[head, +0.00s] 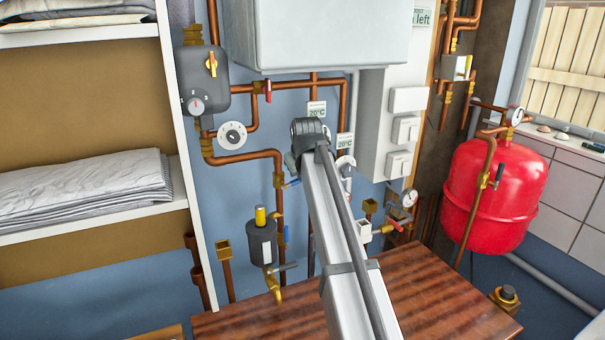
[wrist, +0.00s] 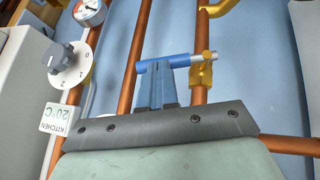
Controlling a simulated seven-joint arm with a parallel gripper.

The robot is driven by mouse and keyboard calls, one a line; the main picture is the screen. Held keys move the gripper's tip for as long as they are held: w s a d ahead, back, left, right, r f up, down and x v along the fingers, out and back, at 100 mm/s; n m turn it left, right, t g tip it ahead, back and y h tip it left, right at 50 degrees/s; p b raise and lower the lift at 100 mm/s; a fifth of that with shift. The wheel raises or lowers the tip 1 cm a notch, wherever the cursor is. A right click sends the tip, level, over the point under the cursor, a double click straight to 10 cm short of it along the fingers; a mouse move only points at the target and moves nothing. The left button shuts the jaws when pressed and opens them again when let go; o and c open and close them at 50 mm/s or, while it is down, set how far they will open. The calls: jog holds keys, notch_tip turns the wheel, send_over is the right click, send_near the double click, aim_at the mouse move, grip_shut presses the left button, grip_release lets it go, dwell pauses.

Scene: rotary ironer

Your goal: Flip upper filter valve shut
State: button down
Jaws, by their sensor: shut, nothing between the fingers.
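A valve with a blue lever (wrist: 185,61) and a brass body (wrist: 203,75) sits on a copper pipe in the wrist view. The lever lies crosswise to the pipe. In the head view a brass valve (head: 279,181) with a small blue lever (head: 292,184) sits on the pipe above the dark filter (head: 262,243). My gripper (wrist: 155,68) is shut and empty, its fingertips at the lever's free end; I cannot tell whether they touch it. In the head view my arm hides my gripper.
Copper pipes (wrist: 133,70) run close on both sides of my fingers. A dial (wrist: 68,62) and a tag (wrist: 62,118) are at the left of the wrist view. A wooden top (head: 440,305) lies below, and a red tank (head: 495,190) stands at right.

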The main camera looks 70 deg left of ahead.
jog(key=shift+w+f+g, duration=0.5)
jog(key=shift+f+g, duration=0.2)
jog(key=shift+r, duration=0.15)
jog(key=w+v, duration=0.1)
jog(key=v, duration=1.4)
jog(key=shift+a+r, duration=0.25)
jog(key=shift+w, duration=0.15)
